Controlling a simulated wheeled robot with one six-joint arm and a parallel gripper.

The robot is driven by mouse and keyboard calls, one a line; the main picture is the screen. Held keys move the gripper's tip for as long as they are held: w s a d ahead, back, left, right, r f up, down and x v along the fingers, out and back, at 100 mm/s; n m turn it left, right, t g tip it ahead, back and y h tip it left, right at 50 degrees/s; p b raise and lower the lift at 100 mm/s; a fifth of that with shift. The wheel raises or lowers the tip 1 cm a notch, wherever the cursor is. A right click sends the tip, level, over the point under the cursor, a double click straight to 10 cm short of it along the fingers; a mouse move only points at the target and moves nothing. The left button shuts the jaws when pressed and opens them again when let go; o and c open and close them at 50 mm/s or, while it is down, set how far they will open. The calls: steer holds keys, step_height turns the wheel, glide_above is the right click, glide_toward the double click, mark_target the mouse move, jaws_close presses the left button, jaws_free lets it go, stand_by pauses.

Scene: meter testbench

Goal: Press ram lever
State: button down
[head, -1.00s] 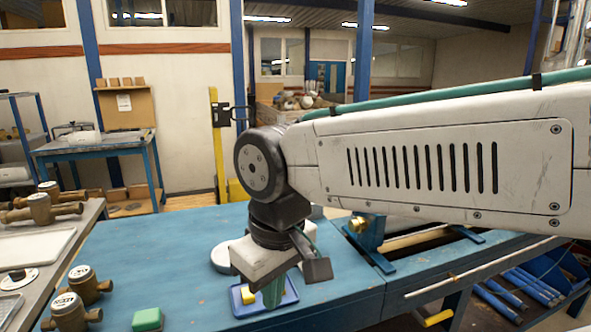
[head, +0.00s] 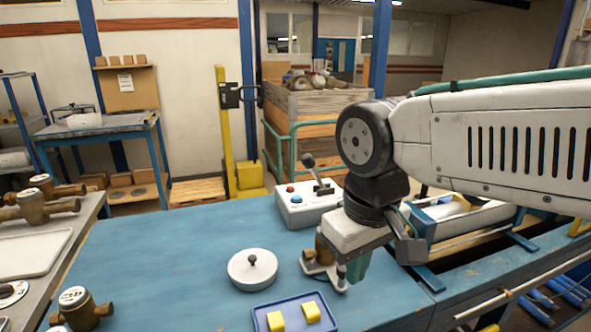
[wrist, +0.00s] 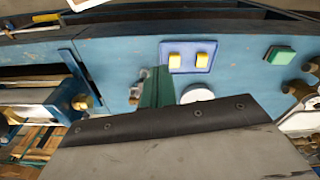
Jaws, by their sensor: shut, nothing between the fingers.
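A light grey control box (head: 308,204) stands at the back of the blue bench in the head view, with a red and a blue button. A lever (head: 316,174) with a dark knob rises from it, tilted to the upper left; it is likely the ram lever. My gripper (head: 352,272) is in front of the box and to its right, pointing down, apart from the lever. Its green fingers are shut and empty. They also show in the wrist view (wrist: 155,92), where I cannot make out the lever.
A small fixture with a brass part (head: 322,262) stands just left of my fingers. A white lidded disc (head: 252,268) and a blue tray (head: 278,304) with yellow blocks lie nearer. A roller frame (head: 455,222) is at the right.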

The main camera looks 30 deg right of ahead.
steer(key=w+d+g+h, duration=0.1)
steer(key=w+d+h, duration=0.2)
steer(key=w, duration=0.3)
steer(key=w+d+n+g+h, duration=0.1)
steer(key=w+d+h, duration=0.2)
steer(key=w+h, duration=0.2)
steer(key=w+d+g+h, duration=0.1)
steer(key=w+d+h, duration=0.2)
steer(key=w, duration=0.4)
steer(key=shift+w+d+r+h, duration=0.1)
steer(key=shift+w+d+h, duration=0.25)
steer(key=shift+h, duration=0.45)
steer(key=w+a+f+n+t+h, duration=0.2)
steer(key=w+a+f+n+t, duration=0.1)
steer(key=w, duration=0.6)
steer(key=w+a+f+n+t+h, duration=0.3)
steer(key=w+a+t, duration=0.3)
steer(key=w, duration=0.4)
steer(key=shift+w+a+f+t+h, duration=0.15)
steer(key=shift+a+f+t+h, duration=0.2)
steer(key=shift+t, duration=0.55)
steer(key=shift+d, duration=0.1)
